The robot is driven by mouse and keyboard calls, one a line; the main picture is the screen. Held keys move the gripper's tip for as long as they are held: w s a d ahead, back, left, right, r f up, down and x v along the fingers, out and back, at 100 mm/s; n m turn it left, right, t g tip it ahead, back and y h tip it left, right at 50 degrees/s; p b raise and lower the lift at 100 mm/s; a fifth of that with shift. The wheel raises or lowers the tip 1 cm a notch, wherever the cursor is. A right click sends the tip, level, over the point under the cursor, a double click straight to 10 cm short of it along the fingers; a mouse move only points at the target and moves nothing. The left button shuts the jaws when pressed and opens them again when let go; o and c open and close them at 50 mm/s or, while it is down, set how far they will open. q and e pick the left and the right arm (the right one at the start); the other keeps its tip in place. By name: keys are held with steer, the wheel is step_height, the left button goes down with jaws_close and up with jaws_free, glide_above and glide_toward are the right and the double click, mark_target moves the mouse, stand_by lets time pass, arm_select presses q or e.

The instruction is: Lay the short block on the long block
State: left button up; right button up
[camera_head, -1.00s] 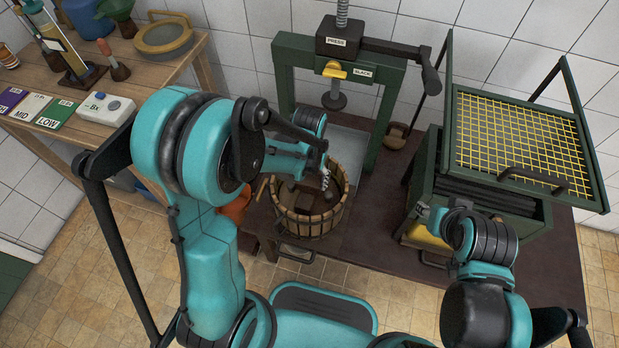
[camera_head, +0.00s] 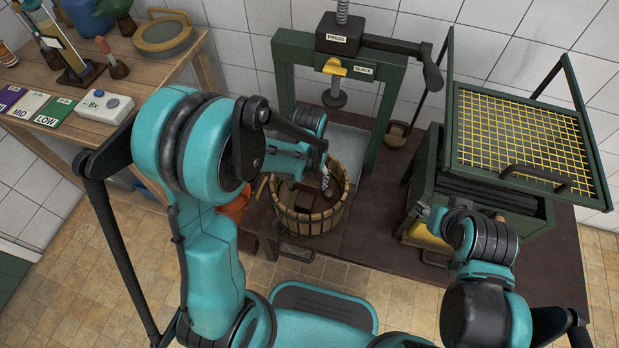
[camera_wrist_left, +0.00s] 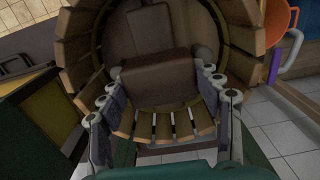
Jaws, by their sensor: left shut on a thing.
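The slatted wooden basket (camera_head: 307,222) stands on the dark bench under the press. My left gripper (camera_head: 325,190) reaches into it from above. In the left wrist view the two fingers of my left gripper (camera_wrist_left: 163,82) are shut on the short block (camera_wrist_left: 160,76), a brown wooden block, inside the basket (camera_wrist_left: 240,62). A brown wooden surface shows behind and beneath it; I cannot tell whether this is the long block or whether the two touch. My right gripper (camera_head: 424,211) is small and partly hidden by its own arm near the green box, and its jaws cannot be made out.
The green press frame (camera_head: 385,105) with its screw and foot (camera_head: 335,98) stands behind the basket. A green box with a yellow mesh lid (camera_head: 525,140) stands to the right. A side table (camera_head: 150,75) with instruments is at the left.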

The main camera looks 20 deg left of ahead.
arm_select(q)
steer(key=shift+f, duration=0.15)
steer(key=o, duration=1.3)
step_height(320, 180, up, 12)
steer(key=s+a+r+t, duration=0.2)
steer(key=s+t, duration=0.1)
steer(key=s, duration=0.2)
steer(key=s+a+r+t, duration=0.2)
steer(key=s+r+t, duration=0.1)
steer(key=s+t, duration=0.1)
steer(key=shift+s+a, duration=0.4)
steer(key=shift+s, duration=0.25)
